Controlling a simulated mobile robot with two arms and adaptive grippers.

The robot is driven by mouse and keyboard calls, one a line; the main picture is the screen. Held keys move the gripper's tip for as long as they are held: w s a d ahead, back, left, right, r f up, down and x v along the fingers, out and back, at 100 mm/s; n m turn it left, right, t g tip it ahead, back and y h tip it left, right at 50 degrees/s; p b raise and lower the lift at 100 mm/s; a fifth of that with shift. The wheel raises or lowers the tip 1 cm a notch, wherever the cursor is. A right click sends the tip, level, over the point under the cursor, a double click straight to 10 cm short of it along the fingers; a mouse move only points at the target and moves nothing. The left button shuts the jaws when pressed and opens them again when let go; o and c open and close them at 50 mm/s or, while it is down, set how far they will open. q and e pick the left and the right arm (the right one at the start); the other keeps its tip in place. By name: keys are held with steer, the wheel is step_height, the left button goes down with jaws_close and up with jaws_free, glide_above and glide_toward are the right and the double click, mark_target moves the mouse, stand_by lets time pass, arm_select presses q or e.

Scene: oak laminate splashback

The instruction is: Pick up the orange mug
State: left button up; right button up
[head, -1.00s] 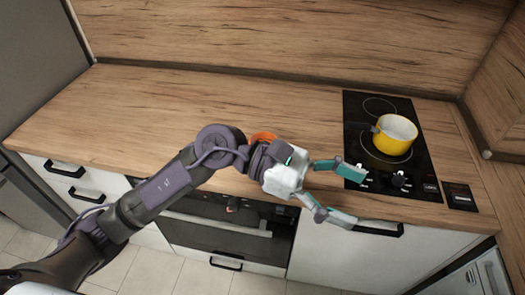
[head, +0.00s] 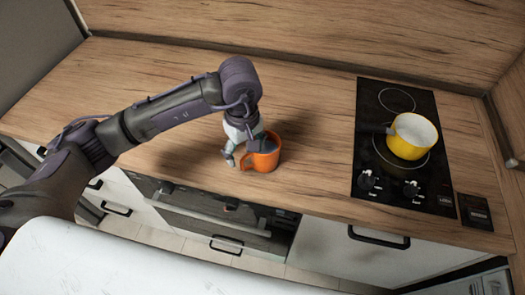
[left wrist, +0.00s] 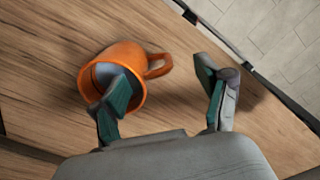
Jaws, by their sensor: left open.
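The orange mug (head: 264,160) stands upright on the wooden counter near its front edge; it also shows in the left wrist view (left wrist: 128,58). Its handle (left wrist: 158,66) points toward the counter's front. My left gripper (head: 245,153) reaches down at the mug and is open. In the left wrist view its fingers (left wrist: 165,78) are spread with the handle side of the mug between them. One finger overlaps the mug's opening; whether its tip is inside I cannot tell for sure. The other finger is outside, beyond the handle. My right gripper is not in view.
A black cooktop (head: 368,125) with a yellow pot (head: 408,140) is on the right. The wooden counter (head: 310,110) between the mug and cooktop is clear. An oven and white drawers are below the front edge.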

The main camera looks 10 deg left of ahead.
mark_target(247, 157)
arm_select(q)
steer(key=f, duration=0.1)
steer(key=f+p, duration=0.1)
steer(key=f, duration=0.1)
steer(key=shift+w+p, duration=0.25)
steer(key=shift+p, duration=0.1)
step_height(247, 157, down, 4)
steer(key=shift+w+r+p, duration=0.15)
steer(key=shift+r+p, duration=0.1)
steer(key=shift+p, duration=0.4)
steer(key=shift+f, duration=0.2)
jaws_close()
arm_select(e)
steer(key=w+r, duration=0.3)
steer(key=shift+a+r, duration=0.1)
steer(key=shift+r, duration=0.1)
